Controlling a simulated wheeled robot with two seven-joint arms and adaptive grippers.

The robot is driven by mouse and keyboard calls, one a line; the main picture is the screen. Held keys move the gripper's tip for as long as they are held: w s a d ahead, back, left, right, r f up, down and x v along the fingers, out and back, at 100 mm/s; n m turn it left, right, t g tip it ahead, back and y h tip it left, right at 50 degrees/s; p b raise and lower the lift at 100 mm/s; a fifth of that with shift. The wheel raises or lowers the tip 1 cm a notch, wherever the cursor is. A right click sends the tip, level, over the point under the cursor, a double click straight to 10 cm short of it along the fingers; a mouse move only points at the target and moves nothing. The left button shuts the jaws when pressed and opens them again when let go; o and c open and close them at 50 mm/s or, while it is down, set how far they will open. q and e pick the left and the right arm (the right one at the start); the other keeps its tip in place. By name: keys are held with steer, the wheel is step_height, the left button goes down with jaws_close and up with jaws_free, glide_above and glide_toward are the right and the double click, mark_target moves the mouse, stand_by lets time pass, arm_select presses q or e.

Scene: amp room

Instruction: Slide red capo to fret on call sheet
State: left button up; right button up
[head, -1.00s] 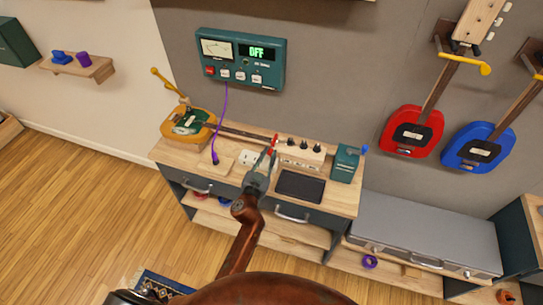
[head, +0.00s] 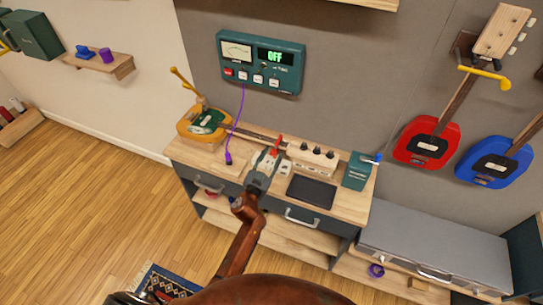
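The red capo (head: 276,146) stands on the neck (head: 245,132) of the yellow-orange guitar (head: 205,122), which lies along the back of the bench. The capo sits toward the neck's right part. My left gripper (head: 270,158) reaches up from below with its fingers at the capo's lower end and appears shut on it. The fingers hide the capo's base and part of the neck. Fret marks are too small to read. I cannot make out a call sheet. My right gripper is not in view.
A white control box with dark knobs (head: 312,157) is close right of the capo. A dark pad (head: 312,191) and a teal box (head: 358,171) are farther right. A purple cable (head: 240,110) hangs from the wall meter (head: 261,62), which reads OFF.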

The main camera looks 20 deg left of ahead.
arm_select(q)
steer(key=s+a, duration=0.1)
steer(key=s, duration=1.1)
steer(key=shift+a, duration=0.2)
